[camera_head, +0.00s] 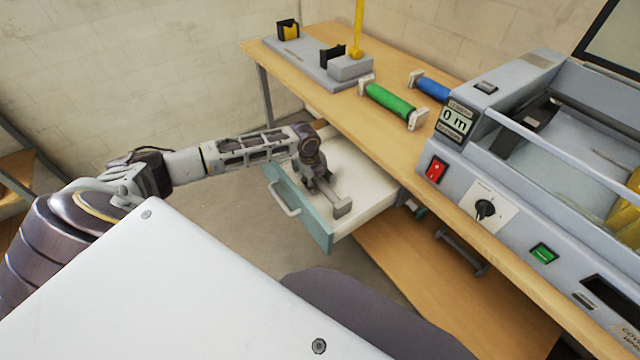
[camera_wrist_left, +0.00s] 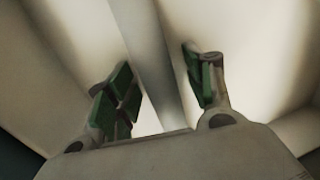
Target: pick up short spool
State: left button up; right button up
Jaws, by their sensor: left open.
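No spool that I can clearly name the short one shows. A green spool (camera_head: 390,100) with pale end blocks lies on the workbench top. A blue spool (camera_head: 430,87) lies behind it, its right part hidden by the laminator. My left gripper (camera_head: 325,196) is over the open drawer (camera_head: 365,180), left of and lower than both spools. Its fingers, with green pads in the left wrist view (camera_wrist_left: 157,65), are apart. A grey strip lies beyond the gap between them; I cannot tell what it is. My right gripper is in neither view.
The roll laminator (camera_head: 485,170) fills the right side of the workbench (camera_head: 325,75). A grey stand with black holders and a yellow post (camera_head: 357,30) is at the far end. The drawer's teal front (camera_head: 300,212) sticks out from the bench; a lower shelf (camera_head: 430,270) is beneath.

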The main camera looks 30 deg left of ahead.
pick_arm(q)
jog(key=c, duration=1.2)
jog(key=shift+o, duration=0.2)
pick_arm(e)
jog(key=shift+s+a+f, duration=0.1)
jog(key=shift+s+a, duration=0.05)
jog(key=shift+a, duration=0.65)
pick_arm(q)
jog(key=shift+r, duration=0.2)
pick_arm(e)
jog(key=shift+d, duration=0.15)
pick_arm(q)
jog(key=shift+r, duration=0.55)
notch_tip(320, 180, up, 5)
jog(key=shift+f, duration=0.15)
notch_tip(320, 180, up, 3)
jog(key=shift+p, duration=0.35)
jog(key=shift+r, duration=0.45)
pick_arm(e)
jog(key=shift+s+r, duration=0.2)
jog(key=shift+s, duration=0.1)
